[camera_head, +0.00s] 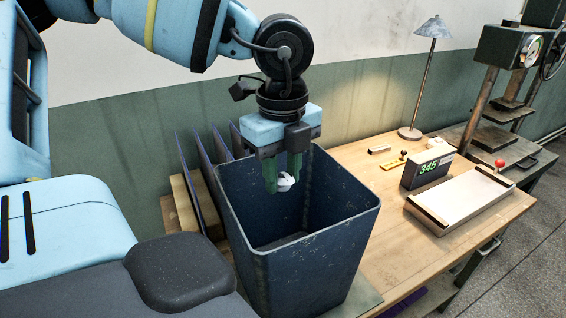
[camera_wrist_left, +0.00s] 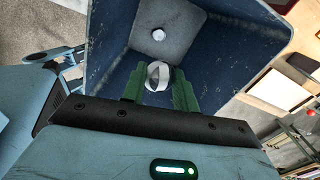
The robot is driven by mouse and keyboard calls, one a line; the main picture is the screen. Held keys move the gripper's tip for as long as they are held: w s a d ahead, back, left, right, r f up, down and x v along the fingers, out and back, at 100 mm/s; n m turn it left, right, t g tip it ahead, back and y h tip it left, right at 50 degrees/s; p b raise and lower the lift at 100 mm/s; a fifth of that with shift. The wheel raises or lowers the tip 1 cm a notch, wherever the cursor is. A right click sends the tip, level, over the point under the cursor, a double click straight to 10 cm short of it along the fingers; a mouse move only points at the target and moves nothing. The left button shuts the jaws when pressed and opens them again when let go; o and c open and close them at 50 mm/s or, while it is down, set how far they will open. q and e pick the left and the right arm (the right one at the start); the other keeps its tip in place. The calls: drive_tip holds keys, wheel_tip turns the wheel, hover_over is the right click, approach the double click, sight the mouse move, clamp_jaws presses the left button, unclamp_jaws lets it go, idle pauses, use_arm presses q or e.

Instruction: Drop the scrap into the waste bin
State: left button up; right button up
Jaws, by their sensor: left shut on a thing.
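The scrap is a small white crumpled piece (camera_head: 285,182), held between the green fingertips of my left gripper (camera_head: 283,178). It also shows between the fingers in the left wrist view (camera_wrist_left: 158,76). My left gripper is shut on it, pointing down over the open mouth of the waste bin. The bin is a dark blue, square, open-topped container (camera_head: 318,262). My right gripper is in neither view.
Thin blue-edged boards (camera_head: 200,165) stand upright left of the bin. A press (camera_head: 497,55) is at the far right.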

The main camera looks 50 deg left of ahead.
sight(282, 174)
use_arm(q)
drive_tip(key=o, duration=1)
drive_tip(key=shift+r, duration=3.95)
